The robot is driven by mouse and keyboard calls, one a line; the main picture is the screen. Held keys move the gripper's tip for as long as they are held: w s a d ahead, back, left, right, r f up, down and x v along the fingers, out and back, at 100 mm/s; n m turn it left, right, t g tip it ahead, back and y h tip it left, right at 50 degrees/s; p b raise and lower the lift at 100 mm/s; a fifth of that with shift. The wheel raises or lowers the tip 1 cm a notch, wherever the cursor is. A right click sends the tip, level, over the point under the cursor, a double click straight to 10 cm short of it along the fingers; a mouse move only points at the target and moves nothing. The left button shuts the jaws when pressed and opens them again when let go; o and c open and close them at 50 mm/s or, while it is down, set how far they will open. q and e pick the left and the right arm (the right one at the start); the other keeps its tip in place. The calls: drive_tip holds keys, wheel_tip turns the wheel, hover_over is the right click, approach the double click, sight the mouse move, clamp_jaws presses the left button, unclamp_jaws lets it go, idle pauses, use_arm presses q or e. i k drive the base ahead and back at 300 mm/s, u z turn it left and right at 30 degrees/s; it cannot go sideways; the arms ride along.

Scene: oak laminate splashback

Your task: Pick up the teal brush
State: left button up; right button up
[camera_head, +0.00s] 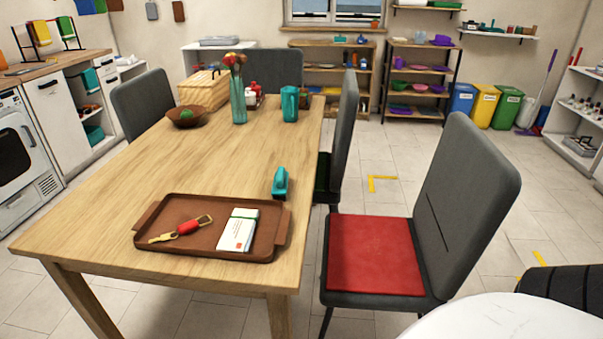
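A small teal object with a dark lower part, which looks like the teal brush (280,183), rests on the wooden table (180,150) near its right edge. It sits just behind the right end of the brown tray (186,247), apart from it. It is too small to make out bristles. Neither of my grippers is in view.
The tray holds a red-and-tan key fob (187,228) and a white box (238,231). A teal pitcher (290,104), flower vase (238,100) and bowl (187,116) stand farther back. A chair with a red cushion (375,254) stands right of the table.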

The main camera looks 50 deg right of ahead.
sight(280, 183)
drive_tip(key=z, duration=1.65)
